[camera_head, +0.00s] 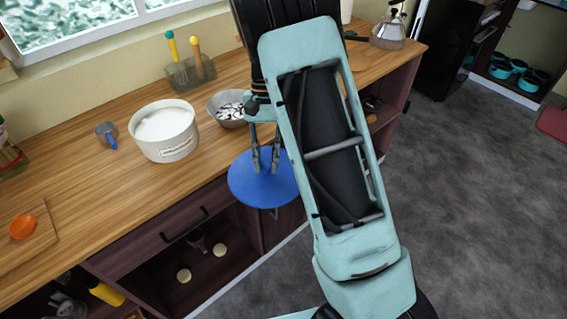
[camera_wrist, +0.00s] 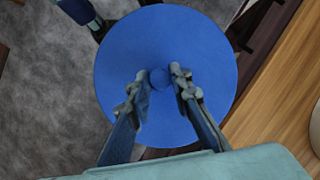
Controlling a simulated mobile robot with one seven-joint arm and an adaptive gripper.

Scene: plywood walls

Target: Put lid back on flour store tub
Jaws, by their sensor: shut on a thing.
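The lid (camera_head: 262,180) is a flat blue disc. My gripper (camera_head: 265,168) is shut on the lid's central knob and holds the lid in the air off the counter's front edge, to the right of the tub. In the wrist view the lid (camera_wrist: 165,35) fills the middle, with my gripper's fingertips (camera_wrist: 160,78) on either side of the knob. A sliver of a pale rounded thing, perhaps the tub, shows at the wrist view's right edge.
A metal bowl (camera_head: 229,108) stands right of the tub, and a small grey cup with a blue handle (camera_head: 107,134) stands left. A utensil holder (camera_head: 190,72) is behind. An orange thing (camera_head: 22,227) lies on a board at left. The counter in front of the tub is clear.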

